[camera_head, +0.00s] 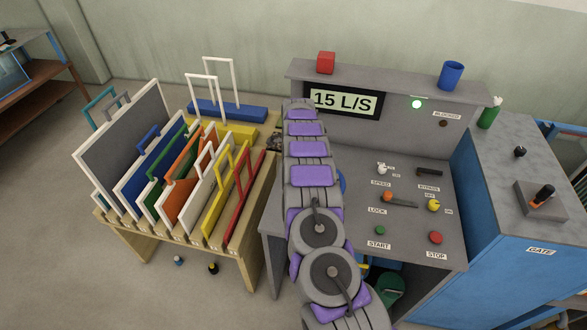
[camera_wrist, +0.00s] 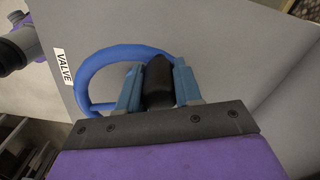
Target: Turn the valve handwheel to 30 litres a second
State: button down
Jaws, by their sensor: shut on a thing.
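The blue valve handwheel (camera_wrist: 132,52) shows in the wrist view beside a white label reading VALVE (camera_wrist: 64,67). My gripper (camera_wrist: 158,82) is shut on the black knob (camera_wrist: 158,80) at the wheel's rim, with one finger on each side. In the head view my arm hides most of the handwheel; only a small blue edge (camera_head: 342,182) shows to the right of the arm. The display (camera_head: 343,100) on the console reads 15 L/S. A green lamp (camera_head: 417,104) beside it is lit; the lamp labelled BLOCKED (camera_head: 443,123) is dark.
The console (camera_head: 400,235) carries levers, a green START button (camera_head: 380,230) and a red STOP button (camera_head: 436,238). A red block (camera_head: 326,62) and a blue cup (camera_head: 451,75) stand on its top shelf. A wooden rack (camera_head: 190,238) of coloured panels stands left of my arm.

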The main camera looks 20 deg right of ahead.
jog(key=shift+w+d+m, duration=0.55)
jog(key=shift+d+m, duration=0.1)
jog(key=shift+m, duration=0.35)
jog(key=shift+w+d, duration=0.15)
jog(key=shift+d, duration=0.2)
jog(key=shift+w+d, duration=0.15)
jog(key=shift+d, duration=0.05)
jog(key=c, duration=0.8)
grip_release()
jog(key=shift+d, duration=0.1)
jog(key=shift+w+r+p, duration=0.1)
jog(key=shift+r+p, duration=1.05)
jog(key=shift+r, duration=7.45)
